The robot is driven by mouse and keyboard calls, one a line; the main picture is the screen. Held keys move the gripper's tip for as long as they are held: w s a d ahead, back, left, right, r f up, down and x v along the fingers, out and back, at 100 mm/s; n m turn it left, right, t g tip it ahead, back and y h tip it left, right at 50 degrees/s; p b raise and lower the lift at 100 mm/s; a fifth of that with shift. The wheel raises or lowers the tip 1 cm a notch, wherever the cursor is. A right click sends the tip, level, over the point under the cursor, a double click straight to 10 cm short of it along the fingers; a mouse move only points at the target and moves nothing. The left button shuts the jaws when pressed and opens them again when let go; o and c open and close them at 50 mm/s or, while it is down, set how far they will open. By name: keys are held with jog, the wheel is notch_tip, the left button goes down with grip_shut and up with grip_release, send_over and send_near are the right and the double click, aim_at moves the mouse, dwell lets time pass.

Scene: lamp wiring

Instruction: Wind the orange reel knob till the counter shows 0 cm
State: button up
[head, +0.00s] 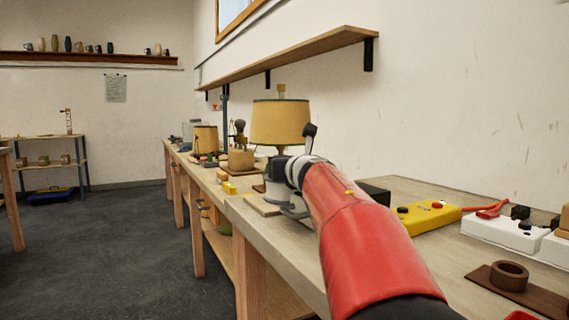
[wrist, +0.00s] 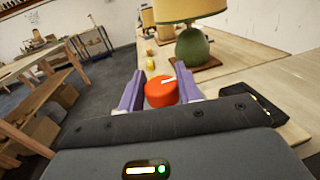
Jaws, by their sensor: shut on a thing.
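The orange reel knob (wrist: 161,94) is round, with a small white mark on top. In the wrist view it sits between the two purple fingers of my gripper (wrist: 160,78), which is shut on it. In the head view my red arm reaches over the bench and hides the knob and most of the gripper. I cannot make out the counter or any reading in either view.
A lamp with a tan shade (head: 280,122) and green base (wrist: 192,47) stands just beyond the knob. Along the bench are a yellow box (head: 428,215), a white box (head: 499,233) and a brown board with a ring (head: 535,296). A shelf (head: 300,55) runs above.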

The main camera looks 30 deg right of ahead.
dwell(0.3)
jog(key=o, duration=1)
jog(key=shift+c, duration=0.2)
jog(key=s+a, duration=0.1)
jog(key=s, duration=0.6)
jog(key=shift+s, duration=0.4)
jog(key=shift+a, duration=0.1)
